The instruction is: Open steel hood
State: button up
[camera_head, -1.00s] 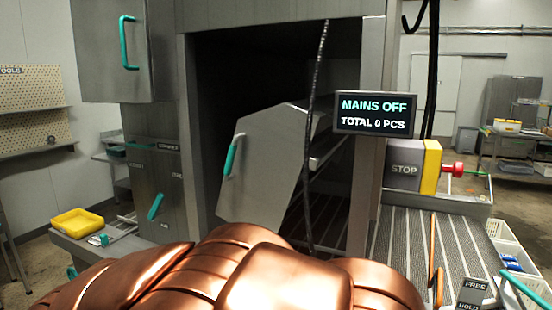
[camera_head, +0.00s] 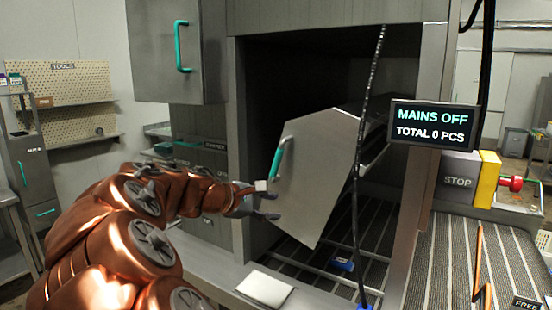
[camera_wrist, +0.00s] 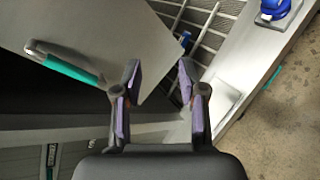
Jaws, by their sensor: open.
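The steel hood (camera_head: 315,180) is a grey angled panel hanging tilted inside the dark chamber opening. Its teal handle (camera_head: 280,158) is on its upper left edge. In the wrist view the hood (camera_wrist: 125,35) fills the upper left, with the handle (camera_wrist: 68,65) left of the fingers. My gripper (camera_head: 268,200) is open just below the handle, close to the hood's left edge. In the wrist view my gripper (camera_wrist: 159,75) shows two spread fingers with nothing between them. The handle is outside the fingers. Whether a finger touches the hood, I cannot tell.
A black cable (camera_head: 366,130) hangs in front of the opening. A display (camera_head: 433,123) reads MAINS OFF beside a STOP box (camera_head: 458,180). A cabinet door (camera_head: 165,50) with a teal handle is at upper left. A white flat item (camera_head: 265,288) lies on the front ledge.

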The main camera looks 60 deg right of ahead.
jog(key=w+d+r+n+h, duration=0.3)
jog(key=w+d+r, duration=0.1)
jog(key=w+d, duration=0.15)
jog(key=n+h+p, duration=0.1)
jog(key=n+h, duration=0.1)
jog(key=n, duration=0.3)
send_near(276, 161)
jog(key=w+x, duration=0.1)
jog(key=x, duration=0.2)
jog(key=shift+t, duration=0.3)
jog(key=d, duration=0.2)
jog(key=s+d+p, duration=0.2)
jog(key=d, duration=0.1)
jog(key=shift+s+d, duration=0.15)
jog(key=shift+d, duration=0.15)
jog(key=shift+s+d+f, duration=0.1)
jog(key=shift+d+f, duration=0.05)
jog(key=shift+d, duration=0.8)
grip_shut()
